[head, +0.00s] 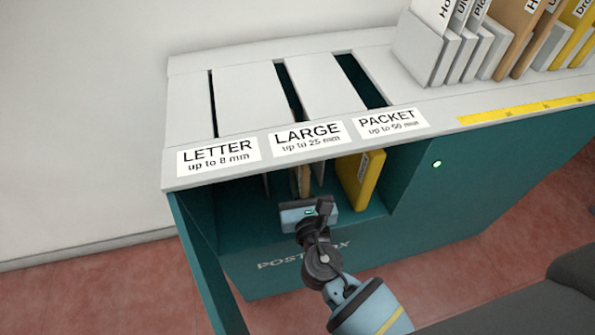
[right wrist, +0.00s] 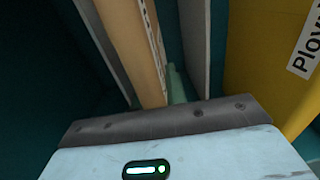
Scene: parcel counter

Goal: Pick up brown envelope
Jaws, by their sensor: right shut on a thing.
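A brown envelope (head: 303,182) stands on edge inside the open postbox, below the LARGE slot. In the right wrist view the envelope (right wrist: 133,45) rises from behind the gripper body, with a pale label edge along its right side. My right gripper (head: 304,200) reaches into the postbox opening from the front and is shut on the envelope's near edge. Its fingertips are mostly hidden in both views. My left gripper is not in view.
A yellow packet (head: 361,180) stands to the right; it also shows in the right wrist view (right wrist: 262,60). Grey dividers (right wrist: 193,40) flank the envelope. The teal postbox (head: 420,230) has a grey top (head: 240,100) overhead. A rack of envelopes (head: 418,50) stands at upper right.

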